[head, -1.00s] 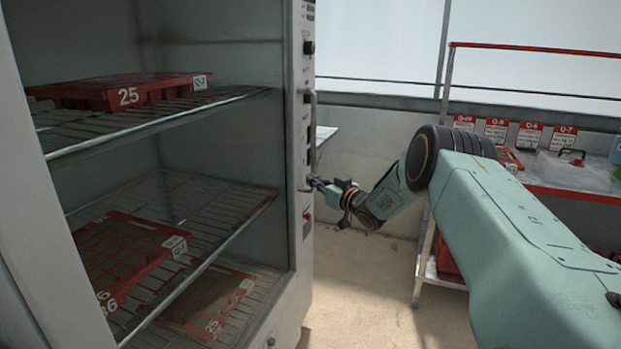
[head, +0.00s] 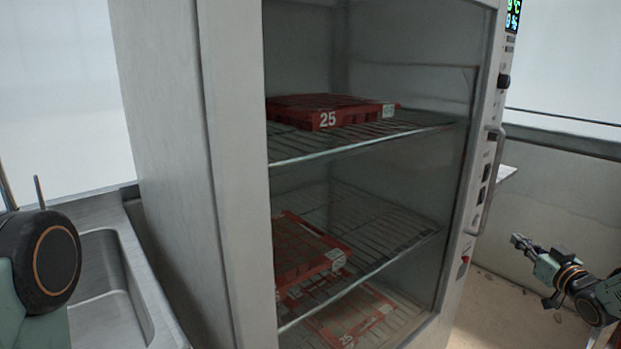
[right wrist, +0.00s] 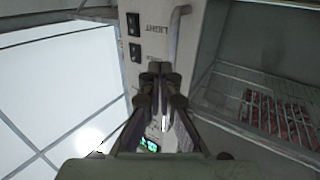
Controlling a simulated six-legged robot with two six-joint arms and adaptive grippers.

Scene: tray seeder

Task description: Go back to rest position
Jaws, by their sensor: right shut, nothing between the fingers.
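My right gripper (head: 517,241) is at the right of the head view, with its fingers pointing left toward the cabinet's edge. It is shut and empty, and stands apart from the cabinet's long handle (head: 474,222). In the right wrist view the closed fingers (right wrist: 157,72) lie in front of the control panel (right wrist: 150,22), near the handle (right wrist: 177,30). Part of my left arm (head: 45,262) shows at the left edge of the head view; its gripper is out of view.
The tall grey cabinet (head: 232,200) fills the middle, with red trays on its wire shelves, one marked 25 (head: 330,112). A steel sink (head: 135,290) stands close at the left. Open floor (head: 490,310) shows at lower right.

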